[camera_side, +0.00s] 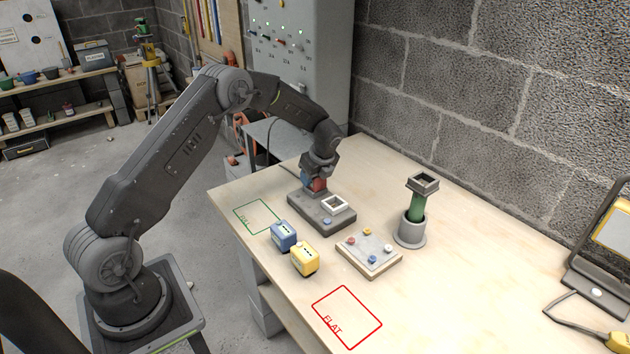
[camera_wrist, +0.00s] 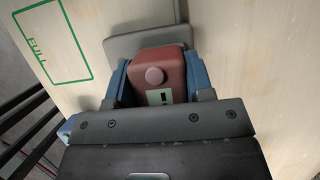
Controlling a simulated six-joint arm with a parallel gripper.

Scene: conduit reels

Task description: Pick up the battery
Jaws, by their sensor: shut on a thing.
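A red battery (camera_wrist: 158,62) with a round knob and a small pale display sits between the blue fingers of my gripper (camera_wrist: 159,82) in the wrist view. The fingers are shut on its two sides. In the side view the red battery (camera_side: 319,185) is at the back end of the dark grey charger block (camera_side: 312,214), and my gripper (camera_side: 313,182) partly hides it. I cannot tell whether it rests in the block or is just above it. A blue battery (camera_side: 284,236) and a yellow battery (camera_side: 305,259) stand on the table in front of the block.
The block has a white-rimmed square socket (camera_side: 335,204). A button board (camera_side: 352,258) and a grey holder (camera_side: 410,236) with a green tube (camera_side: 416,207) stand to the right. A green FULL outline (camera_side: 257,217) and a red FLAT outline (camera_side: 347,317) are bare. A concrete-block wall is behind.

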